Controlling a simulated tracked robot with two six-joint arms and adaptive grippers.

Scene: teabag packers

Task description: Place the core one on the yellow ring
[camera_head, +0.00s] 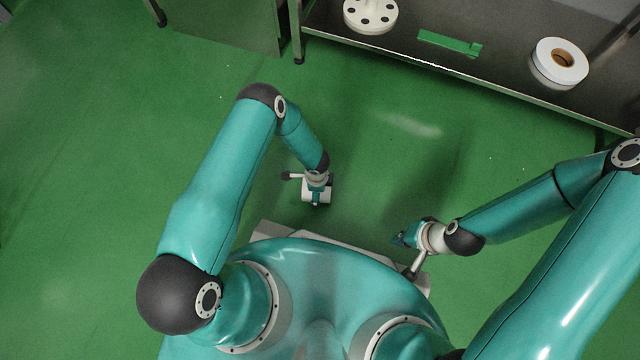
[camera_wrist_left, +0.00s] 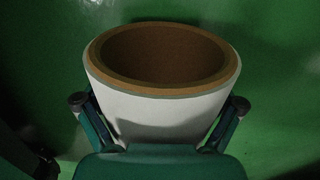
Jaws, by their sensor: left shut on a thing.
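The core, a short white tube with a brown inner wall, fills the middle of the left wrist view (camera_wrist_left: 165,112). My left gripper (camera_wrist_left: 160,125) is shut on it, with one finger on each side and the brown opening facing away from the palm. In the head view my left gripper (camera_head: 316,190) hangs over the floor just ahead of my body, and a white bit of the core (camera_head: 309,195) shows beside it. My right gripper (camera_head: 402,239) is to the right, low over the floor; its fingers are too small to read. No yellow ring shows in either view.
A metal table (camera_head: 505,75) stands at the top right. On it are a white disc with dark holes (camera_head: 370,27), a green bar (camera_head: 445,42) and a white roll with a brown centre (camera_head: 546,72). Green floor lies clear between my grippers and the table.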

